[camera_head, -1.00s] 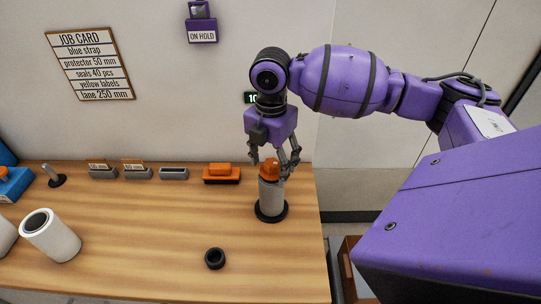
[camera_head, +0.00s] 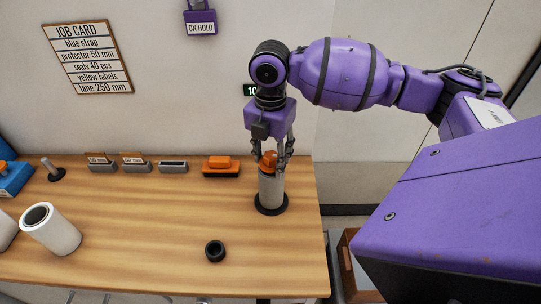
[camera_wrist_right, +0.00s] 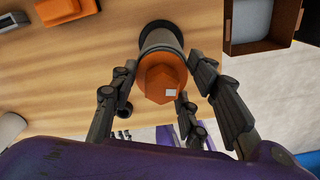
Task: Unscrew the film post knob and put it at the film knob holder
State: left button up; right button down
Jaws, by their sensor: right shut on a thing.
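The orange film post knob (camera_head: 268,160) sits at the top of the upright grey film post (camera_head: 270,188), which stands on a round black base near the table's right end. My right gripper (camera_head: 271,156) comes down from above and is shut on the knob. In the right wrist view, the faceted knob (camera_wrist_right: 160,80) is between the fingers, with the grey post (camera_wrist_right: 160,38) behind it. A black ring (camera_head: 215,251) lies on the table front; I cannot tell whether it is the knob holder.
White rolls (camera_head: 52,230) stand at the left. Small grey holders (camera_head: 102,166), an orange-and-black block (camera_head: 221,167) and a short grey peg (camera_head: 51,168) line the back. The middle of the table (camera_head: 140,215) is clear. A brown box (camera_head: 352,265) is beyond the right edge.

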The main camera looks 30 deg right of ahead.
pick_arm(q)
jog(key=shift+s+f, duration=0.4)
jog(key=shift+f, duration=0.05)
pick_arm(e)
jog(key=n, duration=0.6)
jog(key=shift+a+n, duration=0.1)
jog(key=shift+n, duration=0.3)
jog(key=n, duration=0.3)
jog(key=shift+s+f+n+b, duration=0.1)
jog(key=shift+n+b, duration=0.25)
jog(key=shift+n, duration=0.05)
pick_arm(q)
jog(key=shift+s+f+g, duration=0.3)
jog(key=shift+s+f, duration=0.25)
pick_arm(e)
jog(key=n, duration=0.4)
jog(key=shift+a, duration=0.1)
pick_arm(q)
jog(key=shift+s+f+b, duration=0.25)
jog(key=shift+s+b, duration=0.05)
pick_arm(e)
jog(key=n, duration=0.4)
jog(key=shift+s, duration=0.15)
